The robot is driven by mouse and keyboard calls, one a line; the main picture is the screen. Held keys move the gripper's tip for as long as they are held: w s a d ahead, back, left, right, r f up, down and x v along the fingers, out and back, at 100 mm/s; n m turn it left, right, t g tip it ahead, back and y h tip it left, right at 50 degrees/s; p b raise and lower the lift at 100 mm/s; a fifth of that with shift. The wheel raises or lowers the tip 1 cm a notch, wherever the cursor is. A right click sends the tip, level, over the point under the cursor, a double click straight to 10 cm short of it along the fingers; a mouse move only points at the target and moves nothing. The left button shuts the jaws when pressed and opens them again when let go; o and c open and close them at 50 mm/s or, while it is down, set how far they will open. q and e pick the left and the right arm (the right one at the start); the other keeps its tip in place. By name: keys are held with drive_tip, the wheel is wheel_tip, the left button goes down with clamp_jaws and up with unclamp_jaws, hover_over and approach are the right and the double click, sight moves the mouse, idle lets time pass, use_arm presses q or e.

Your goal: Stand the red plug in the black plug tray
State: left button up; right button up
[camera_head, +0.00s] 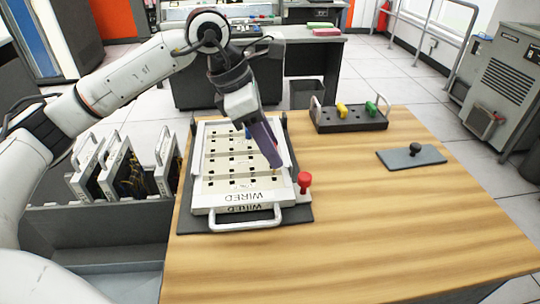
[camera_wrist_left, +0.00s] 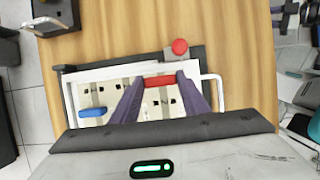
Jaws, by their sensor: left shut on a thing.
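My left gripper (camera_head: 274,163) is over the right side of the white board marked WIRED (camera_head: 230,197). In the left wrist view its fingers (camera_wrist_left: 160,82) are shut on the red plug (camera_wrist_left: 158,81), above the board. I cannot tell whether the plug is clear of its hole; the fingers hide it in the head view. The black plug tray (camera_head: 325,126) stands at the back of the table, holding an upright yellow plug (camera_head: 342,110) and green plug (camera_head: 371,108). Its edge and white handle (camera_wrist_left: 41,21) show at the wrist view's top left. My right gripper is not in view.
A blue plug (camera_wrist_left: 92,112) is in the board. A red knob (camera_head: 304,180) stands at the board's right edge. A grey plate (camera_head: 400,160) with a black knob (camera_head: 415,149) lies at right. Boards (camera_head: 130,165) stand in a rack at left. The table's front right is clear.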

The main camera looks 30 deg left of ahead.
use_arm(q)
wheel_tip(320, 180, up, 6)
drive_tip(key=shift+r+p, duration=0.1)
drive_tip(key=shift+p, duration=0.2)
drive_tip(key=shift+r, duration=0.35)
wheel_tip(320, 180, up, 5)
drive_tip(key=p, duration=0.4)
drive_tip(key=shift+f, duration=0.15)
